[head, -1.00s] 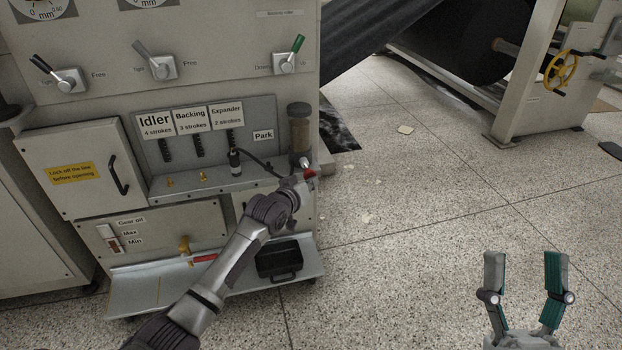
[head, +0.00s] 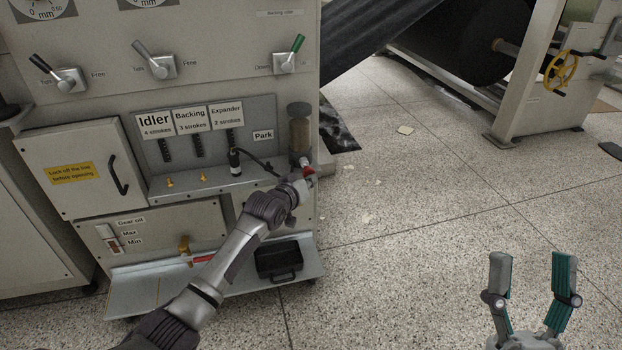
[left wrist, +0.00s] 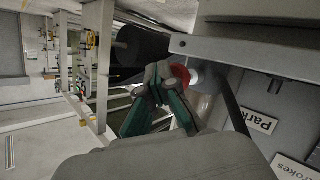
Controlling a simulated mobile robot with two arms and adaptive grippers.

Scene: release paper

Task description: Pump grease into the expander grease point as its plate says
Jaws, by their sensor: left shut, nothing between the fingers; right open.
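The Expander plate (head: 226,115) reads "2 strokes". It stands right of the Idler plate (head: 155,121), "4 strokes", and the Backing plate (head: 191,119), "3 strokes". A black hose coupler (head: 235,162) sits at the Expander position, its hose running right toward the pump. The grease pump has a clear brownish reservoir (head: 299,131) and a red-ended part (head: 308,170) below it. My left gripper (head: 303,178) is shut with nothing between its fingers, close at the red part; contact is unclear. In the left wrist view its fingertips (left wrist: 160,72) are beside the red knob (left wrist: 181,76). My right gripper (head: 532,262) is open and empty over the floor.
A Park label (head: 263,135) is right of the plates. Two brass fittings (head: 170,183) stand on the ledge. A yellow handwheel (head: 561,72) is on the machine at back right. Floor between is mostly clear.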

